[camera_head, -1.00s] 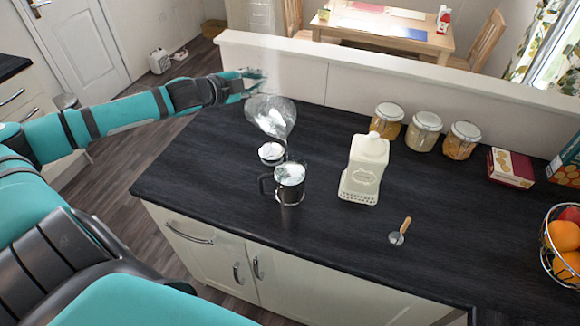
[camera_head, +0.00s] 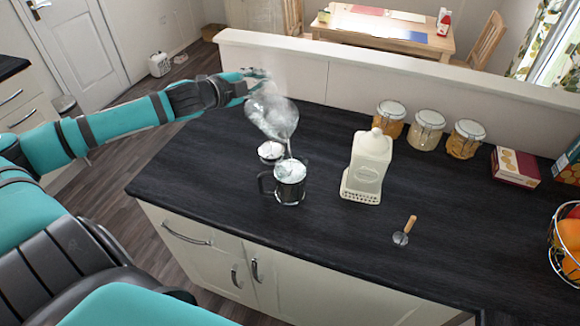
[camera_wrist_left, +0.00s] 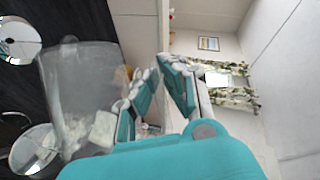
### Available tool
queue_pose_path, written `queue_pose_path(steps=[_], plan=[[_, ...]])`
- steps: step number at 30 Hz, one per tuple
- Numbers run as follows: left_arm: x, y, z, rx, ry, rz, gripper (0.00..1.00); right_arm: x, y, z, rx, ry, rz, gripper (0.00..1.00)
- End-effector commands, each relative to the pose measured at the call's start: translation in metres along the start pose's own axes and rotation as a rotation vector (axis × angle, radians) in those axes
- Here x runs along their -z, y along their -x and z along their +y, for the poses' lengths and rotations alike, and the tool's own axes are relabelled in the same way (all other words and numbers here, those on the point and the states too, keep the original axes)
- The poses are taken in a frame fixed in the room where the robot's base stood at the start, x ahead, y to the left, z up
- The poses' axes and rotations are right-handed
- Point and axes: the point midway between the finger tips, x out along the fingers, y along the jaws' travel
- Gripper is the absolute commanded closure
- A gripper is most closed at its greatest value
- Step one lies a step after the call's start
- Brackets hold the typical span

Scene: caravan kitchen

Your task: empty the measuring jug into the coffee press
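The transparent measuring jug (camera_head: 272,115) is off the counter, tilted with its lower end over the coffee press (camera_head: 290,193). It also shows in the left wrist view (camera_wrist_left: 80,95), with pale contents inside. A thin pale streak runs from its lower end towards the press. The press stands upright on the dark counter, its dark handle facing left and its top open and pale inside. My left gripper (camera_head: 252,82) is at the jug's upper end and holds it up; its fingers (camera_wrist_left: 160,95) are beside the jug in the wrist view. The exact grip is partly hidden.
A small round metal-topped item (camera_head: 271,152) stands just behind the press. A wooden-handled tool (camera_head: 404,232) lies at front right. Several jars (camera_head: 427,128) line the back ledge. The counter (camera_head: 330,250) is clear in front.

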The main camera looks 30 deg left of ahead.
Motion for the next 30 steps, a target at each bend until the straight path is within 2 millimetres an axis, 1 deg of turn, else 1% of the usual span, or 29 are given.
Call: queue_pose_path(steps=[1,27,29,30], plan=[[0.0,0.0,0.003,0.004,-0.006,0.001,1.0,0.0,-0.005,-0.001,0.001,0.0,0.0,0.53],[0.009,0.001,0.028,0.045,-0.104,-0.012,1.0,-0.004,-0.05,-0.002,0.002,-0.001,0.0,0.53],[0.01,0.002,0.03,0.049,-0.11,-0.013,1.0,-0.005,-0.053,-0.002,0.002,-0.001,0.0,0.53],[0.011,0.003,0.026,0.051,-0.115,-0.014,1.0,-0.004,-0.05,-0.002,0.002,-0.001,0.0,0.53]])
